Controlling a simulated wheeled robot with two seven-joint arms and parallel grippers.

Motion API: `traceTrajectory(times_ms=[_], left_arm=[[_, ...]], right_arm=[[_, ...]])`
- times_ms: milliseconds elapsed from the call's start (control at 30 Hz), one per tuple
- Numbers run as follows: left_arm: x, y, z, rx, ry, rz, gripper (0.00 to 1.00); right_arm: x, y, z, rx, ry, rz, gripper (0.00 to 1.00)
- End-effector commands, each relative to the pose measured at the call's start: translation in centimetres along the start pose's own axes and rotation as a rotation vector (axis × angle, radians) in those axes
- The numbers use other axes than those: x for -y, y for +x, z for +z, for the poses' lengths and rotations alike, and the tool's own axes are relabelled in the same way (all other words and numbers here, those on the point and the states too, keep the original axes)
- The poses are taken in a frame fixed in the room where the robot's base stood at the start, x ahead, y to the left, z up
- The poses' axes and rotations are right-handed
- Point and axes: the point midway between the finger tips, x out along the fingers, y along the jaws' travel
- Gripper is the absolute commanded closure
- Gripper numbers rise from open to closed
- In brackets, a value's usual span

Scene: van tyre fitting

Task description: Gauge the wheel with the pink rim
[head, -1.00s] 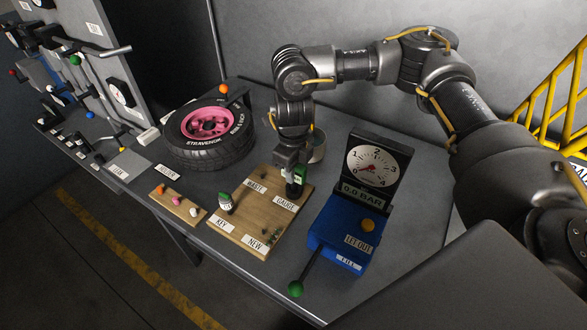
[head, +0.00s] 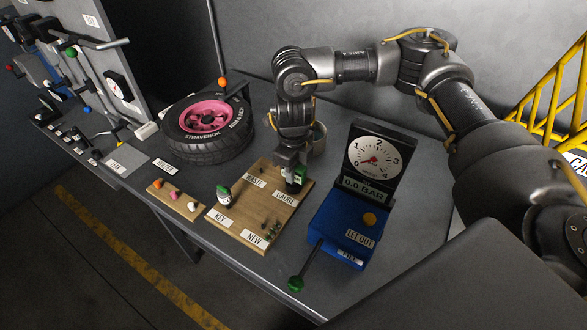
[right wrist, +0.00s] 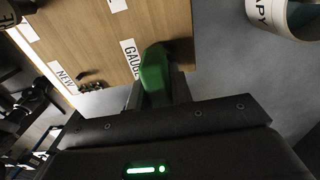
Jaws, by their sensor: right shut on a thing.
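The wheel with the pink rim (head: 207,117) lies flat on the bench, its black tyre (head: 205,148) facing up, in the head view. My right gripper (head: 294,180) is over the GAUGE end of the wooden board (head: 238,238), to the right of the wheel and apart from it. It is shut on the green gauge (head: 299,176), which also shows between the fingers in the right wrist view (right wrist: 155,72). Whether the gauge still touches the board is hidden. My left gripper is not in view.
A blue inflator (head: 340,228) with a dial reading 0.0 BAR stands right of the board. A small board with coloured caps (head: 174,196) lies to the left.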

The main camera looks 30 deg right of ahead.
Motion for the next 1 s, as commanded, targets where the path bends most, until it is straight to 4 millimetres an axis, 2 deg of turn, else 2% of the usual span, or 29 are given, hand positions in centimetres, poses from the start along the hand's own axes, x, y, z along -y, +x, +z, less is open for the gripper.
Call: traceTrajectory(times_ms=[33, 200, 233, 567, 667, 1000], left_arm=[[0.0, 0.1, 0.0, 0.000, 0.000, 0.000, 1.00], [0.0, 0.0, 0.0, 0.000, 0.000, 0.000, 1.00], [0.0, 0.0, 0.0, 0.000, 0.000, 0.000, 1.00], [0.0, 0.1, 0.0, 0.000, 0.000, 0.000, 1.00], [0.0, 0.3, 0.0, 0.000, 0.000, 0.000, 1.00], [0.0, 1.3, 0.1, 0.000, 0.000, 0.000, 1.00]], right_arm=[[0.0, 0.1, 0.0, 0.000, 0.000, 0.000, 0.77], [0.0, 0.0, 0.0, 0.000, 0.000, 0.000, 0.55], [0.0, 0.0, 0.0, 0.000, 0.000, 0.000, 0.53], [0.0, -0.4, 0.1, 0.003, -0.001, -0.001, 0.53], [0.1, -1.6, 0.1, 0.005, -0.002, -0.003, 0.53], [0.1, -8.1, 0.1, 0.004, -0.001, -0.003, 0.53]])
